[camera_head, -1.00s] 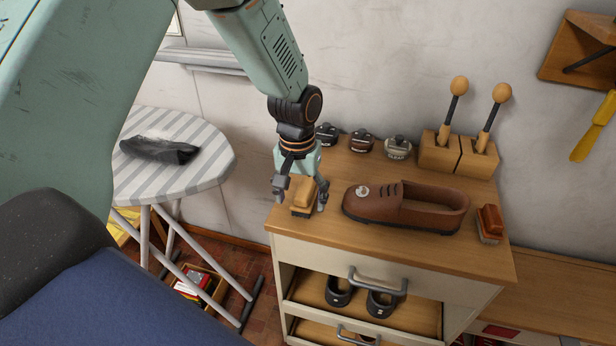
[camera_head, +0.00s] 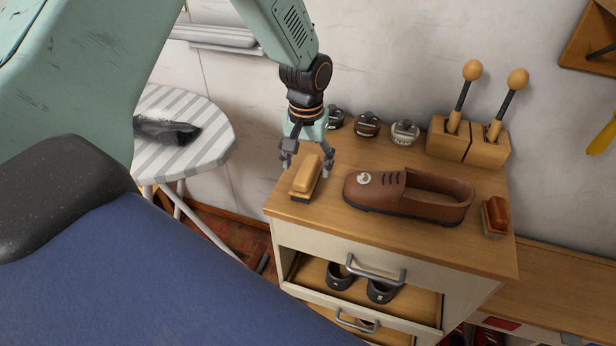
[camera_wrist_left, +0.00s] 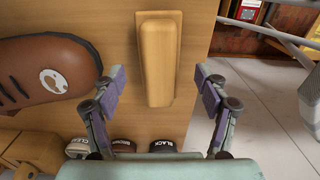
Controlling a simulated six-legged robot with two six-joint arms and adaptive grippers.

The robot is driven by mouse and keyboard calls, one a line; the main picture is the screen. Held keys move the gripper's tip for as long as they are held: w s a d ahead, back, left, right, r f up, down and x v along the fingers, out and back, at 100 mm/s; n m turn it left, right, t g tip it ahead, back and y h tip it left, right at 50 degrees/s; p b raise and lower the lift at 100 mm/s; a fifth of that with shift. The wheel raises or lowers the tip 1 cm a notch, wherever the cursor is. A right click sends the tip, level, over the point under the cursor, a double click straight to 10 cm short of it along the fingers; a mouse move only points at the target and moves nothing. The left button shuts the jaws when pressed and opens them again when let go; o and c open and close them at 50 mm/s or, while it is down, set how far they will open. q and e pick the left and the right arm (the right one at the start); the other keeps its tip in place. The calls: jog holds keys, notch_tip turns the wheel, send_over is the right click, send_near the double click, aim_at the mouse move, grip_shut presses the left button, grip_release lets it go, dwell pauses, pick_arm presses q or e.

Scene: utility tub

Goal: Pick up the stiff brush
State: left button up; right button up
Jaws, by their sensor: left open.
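A brush with a pale wooden back (camera_head: 306,175) lies on the left end of the cabinet top, its dark bristles underneath. It also shows in the left wrist view (camera_wrist_left: 158,50). A second brush, with a reddish-brown back (camera_head: 497,212), sits at the right end; I cannot tell from looks which is the stiff one. My left gripper (camera_head: 308,168) is open and empty, above and just behind the pale brush. In the wrist view its fingers (camera_wrist_left: 161,78) stand apart on either side of one end of that brush, not touching it. My right gripper is not in view.
A brown shoe (camera_head: 440,211) lies right of the pale brush. Several small polish tins (camera_head: 367,124) stand along the wall, beside wooden blocks (camera_head: 479,144) with knobbed sticks. An ironing board (camera_head: 212,150) with a dark cloth stands left. Open drawers are below the cabinet top (camera_head: 345,222).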

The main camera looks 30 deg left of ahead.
aim_at(307, 168)
pick_arm(q)
jog(key=shift+a+f, duration=0.2)
jog(key=shift+f, duration=0.75)
jog(key=shift+d, duration=0.35)
jog(key=shift+a, duration=0.25)
jog(key=c, duration=0.5)
jog(key=shift+d, duration=0.2)
jog(key=c, duration=0.6)
jog(key=shift+a, duration=0.15)
jog(key=shift+c, duration=0.9)
notch_tip(307, 168, up, 10)
jog(key=shift+w+r+p, duration=0.1)
jog(key=shift+p, duration=0.6)
